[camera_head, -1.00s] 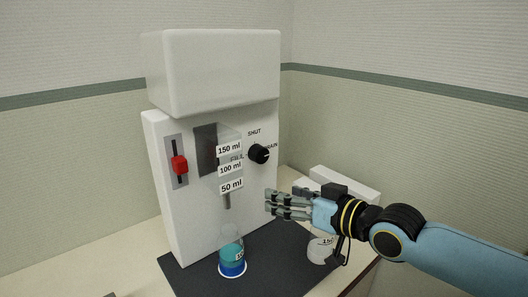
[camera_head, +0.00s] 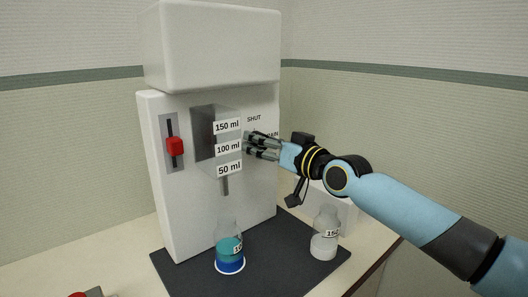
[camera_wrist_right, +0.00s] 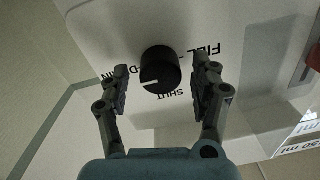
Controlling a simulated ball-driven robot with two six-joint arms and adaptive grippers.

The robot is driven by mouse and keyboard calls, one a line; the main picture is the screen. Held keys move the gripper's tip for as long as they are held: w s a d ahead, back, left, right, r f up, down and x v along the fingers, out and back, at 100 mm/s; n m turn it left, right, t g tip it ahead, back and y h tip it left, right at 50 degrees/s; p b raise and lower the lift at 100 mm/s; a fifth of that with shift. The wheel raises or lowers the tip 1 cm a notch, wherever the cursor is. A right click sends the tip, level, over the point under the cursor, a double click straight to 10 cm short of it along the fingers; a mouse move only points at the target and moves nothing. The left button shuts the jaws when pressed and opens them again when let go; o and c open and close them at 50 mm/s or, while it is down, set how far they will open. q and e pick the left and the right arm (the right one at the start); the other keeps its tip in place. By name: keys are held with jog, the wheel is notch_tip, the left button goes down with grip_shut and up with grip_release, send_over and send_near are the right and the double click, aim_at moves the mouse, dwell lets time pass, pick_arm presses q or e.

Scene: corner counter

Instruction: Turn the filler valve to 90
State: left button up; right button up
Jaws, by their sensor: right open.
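The filler valve is a black round knob (camera_wrist_right: 161,68) with a white line on its face, on the front of the white filler machine (camera_head: 185,220). In the right wrist view, the words SHUT, FILL and a partly covered DRAIN are printed around it. My right gripper (camera_head: 247,143) is open at the machine's front. In the wrist view its two fingers (camera_wrist_right: 160,78) stand on either side of the knob, with gaps visible. In the head view the gripper hides the knob. My left gripper is not in view.
A red slider (camera_head: 174,146) sits on the machine's left front. A flask with teal and blue contents (camera_head: 229,248) stands below the spout (camera_head: 225,187) on a dark mat (camera_head: 275,262). Another flask (camera_head: 325,240) stands at the mat's right. A red object (camera_head: 78,294) shows at the bottom edge.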

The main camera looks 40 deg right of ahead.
jog(key=shift+w, duration=0.1)
jog(key=c, duration=1.2)
jog(key=shift+a+f+n+b, duration=0.1)
jog(key=shift+n+b, duration=2.45)
jog(key=shift+n, duration=1.75)
jog(key=shift+a+f+n+b, duration=0.1)
jog(key=shift+n+b, duration=2.4)
jog(key=shift+n, duration=1.8)
jog(key=shift+h, duration=0.3)
